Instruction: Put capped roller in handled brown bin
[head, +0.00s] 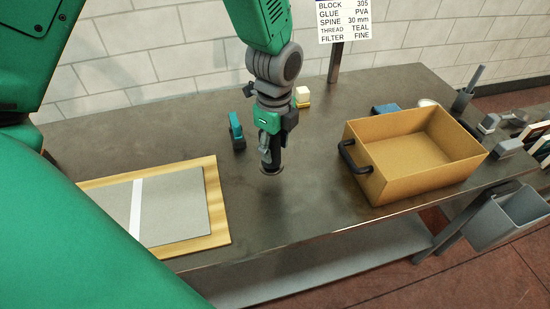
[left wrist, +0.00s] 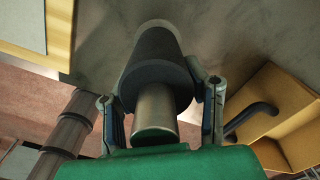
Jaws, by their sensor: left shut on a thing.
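My left gripper (head: 269,150) points down over the table, left of the bin in the head view. It is shut on the capped roller (head: 272,169), a dark cylinder with a grey metal end. In the left wrist view the roller (left wrist: 155,62) lies between the two fingers (left wrist: 162,95), its dark body and metal part showing. The fingers hide part of it. I cannot tell how far its lower end is from the tabletop. The handled brown bin (head: 425,187) stands open on the right, its visible floor empty, a black handle on its left side. It also shows in the wrist view (left wrist: 273,100). My right gripper is not in view.
A wooden board with grey sheets (head: 217,215) lies on the left of the table (head: 290,222). A teal tool (head: 237,132) and a small cream block (head: 302,95) are behind the gripper. A blue item (head: 386,109) and a white cup are behind the bin. Table between gripper and bin is clear.

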